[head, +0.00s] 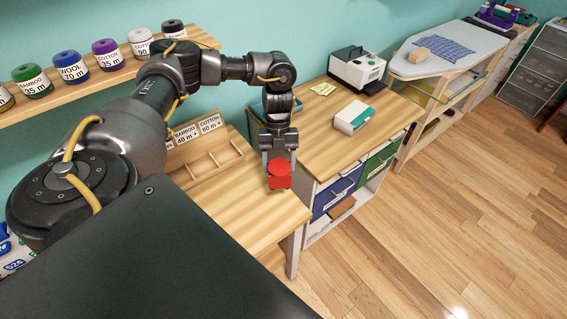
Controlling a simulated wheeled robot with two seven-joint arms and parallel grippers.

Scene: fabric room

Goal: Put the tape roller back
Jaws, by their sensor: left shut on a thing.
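My left gripper (279,157) points down and is shut on a small red object with a round top, apparently the tape roller (280,175). It holds it over the right front part of the near wooden table (232,213). Whether the red object touches the tabletop is hard to tell. The fingers hide part of its back. My right gripper is not in view.
A wooden divided tray (205,165) with label cards stands behind left. A shelf (100,75) above holds several yarn spools. To the right, a desk (320,105) carries a white-green box (354,117) and a white machine (356,68). An ironing board (450,50) stands farther off.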

